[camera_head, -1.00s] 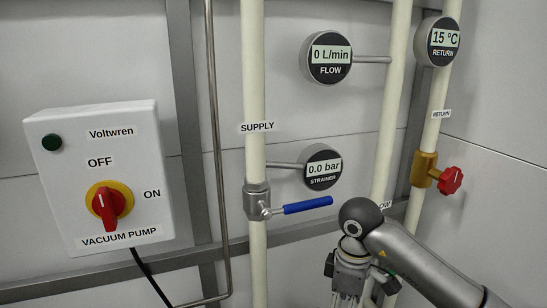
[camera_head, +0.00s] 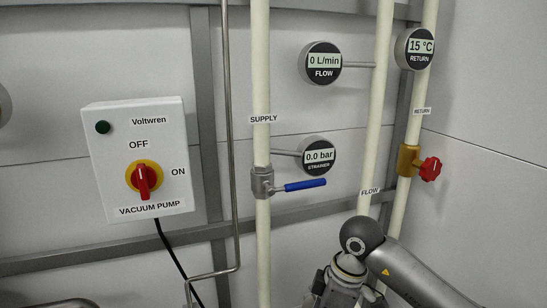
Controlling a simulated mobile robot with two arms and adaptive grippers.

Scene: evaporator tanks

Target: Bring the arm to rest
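My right arm (camera_head: 410,270) comes in from the lower right in the head view. Its wrist points down at the bottom edge, below the FLOW label. The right gripper's fingers are cut off by the bottom edge, so its opening is hidden. My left arm and gripper are not in view. The blue lever (camera_head: 304,185) on the supply valve (camera_head: 262,183) sticks out to the right, across the supply pipe (camera_head: 262,90). The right arm is apart from it in the picture.
A vacuum pump box (camera_head: 138,160) with a red switch (camera_head: 144,181) hangs at left. A red knob (camera_head: 430,169) on a brass valve (camera_head: 407,161) sits on the return pipe. Gauges read 0 L/min (camera_head: 322,62), 0.0 bar (camera_head: 318,156) and 15 °C (camera_head: 414,48). A bent thin pipe (camera_head: 233,200) runs down between box and supply pipe.

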